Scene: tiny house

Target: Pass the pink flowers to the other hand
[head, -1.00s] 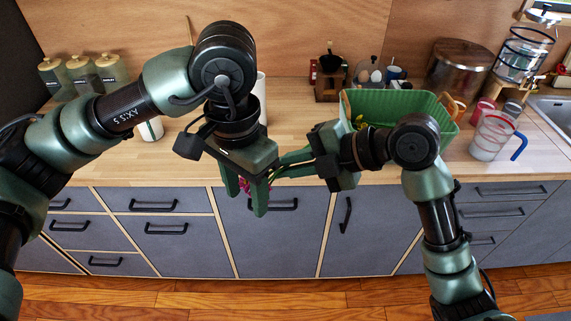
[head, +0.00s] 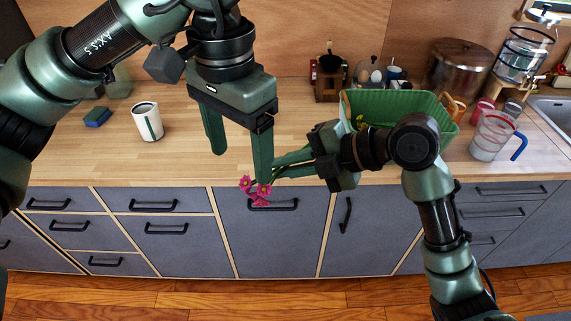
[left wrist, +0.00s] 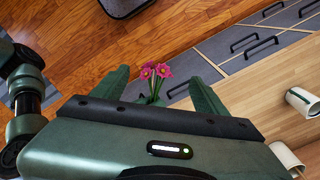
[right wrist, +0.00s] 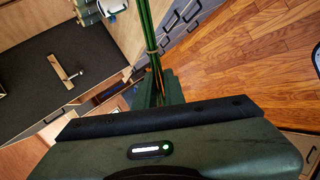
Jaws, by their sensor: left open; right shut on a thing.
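The pink flowers (head: 258,191) point left from my right gripper (head: 280,164), in front of the counter edge. My right gripper is shut on their green stems, which also show in the right wrist view (right wrist: 147,32); the blooms are outside that view. My left gripper (head: 240,166) is open and empty, fingers pointing down. One of its fingers overlaps the area just above the blooms in the head view; I cannot tell if they touch. In the left wrist view the pink flowers (left wrist: 156,71) appear between the two spread fingers.
A green basket (head: 400,103) stands on the counter behind my right arm. A white cup (head: 148,123) and a blue and green sponge (head: 97,117) are at the left. A measuring jug (head: 490,138) is at the right. The counter's middle is clear.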

